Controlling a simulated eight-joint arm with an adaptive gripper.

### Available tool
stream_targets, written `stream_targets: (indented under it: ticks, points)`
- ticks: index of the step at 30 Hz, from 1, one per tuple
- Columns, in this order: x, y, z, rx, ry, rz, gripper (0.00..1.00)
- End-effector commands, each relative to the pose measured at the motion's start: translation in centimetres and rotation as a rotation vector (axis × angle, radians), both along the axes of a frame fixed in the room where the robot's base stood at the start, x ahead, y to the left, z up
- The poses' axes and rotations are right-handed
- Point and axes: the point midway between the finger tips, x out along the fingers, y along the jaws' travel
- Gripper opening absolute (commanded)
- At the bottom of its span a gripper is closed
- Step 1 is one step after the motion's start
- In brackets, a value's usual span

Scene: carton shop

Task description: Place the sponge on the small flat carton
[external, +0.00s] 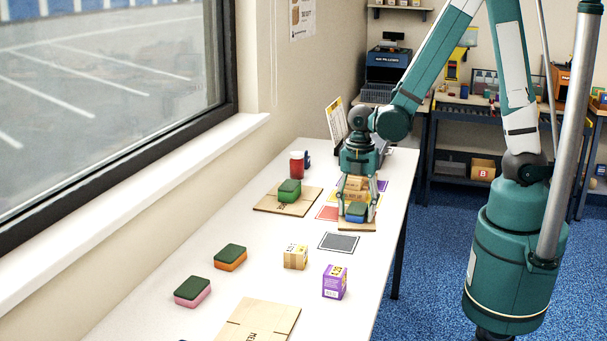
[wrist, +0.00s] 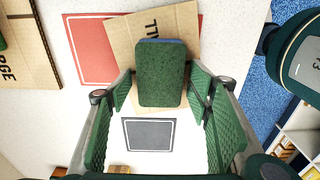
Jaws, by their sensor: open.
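A sponge with a dark green top and a blue lower layer (wrist: 161,75) lies on a flat brown carton (wrist: 122,38), whose printing is partly covered. In the external view the blue sponge (external: 355,212) sits low between my fingers, with the carton's near edge (external: 357,227) below it. My gripper (external: 356,208) points down over it. In the wrist view my gripper (wrist: 162,98) is open, with one finger on each side of the sponge. Gaps show between the sponge and both fingers.
A green sponge (external: 289,188) sits on a larger flat carton (external: 266,208) beside a red cup (external: 297,164). Orange (external: 230,260) and pink (external: 192,294) sponges, a small brown box (external: 295,256) and a purple box (external: 335,282) stand nearer. A grey mat (external: 338,242) lies empty.

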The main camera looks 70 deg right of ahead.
Motion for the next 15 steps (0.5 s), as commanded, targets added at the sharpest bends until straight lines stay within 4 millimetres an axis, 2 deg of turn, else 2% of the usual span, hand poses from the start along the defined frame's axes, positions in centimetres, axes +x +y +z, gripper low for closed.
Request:
stream_targets:
  ticks: [8,15]
  points:
    - [0.0,-0.1,1.7,0.0,0.0,0.0,0.51]
    - [0.0,-0.2,4.2,0.0,0.0,0.0,0.51]
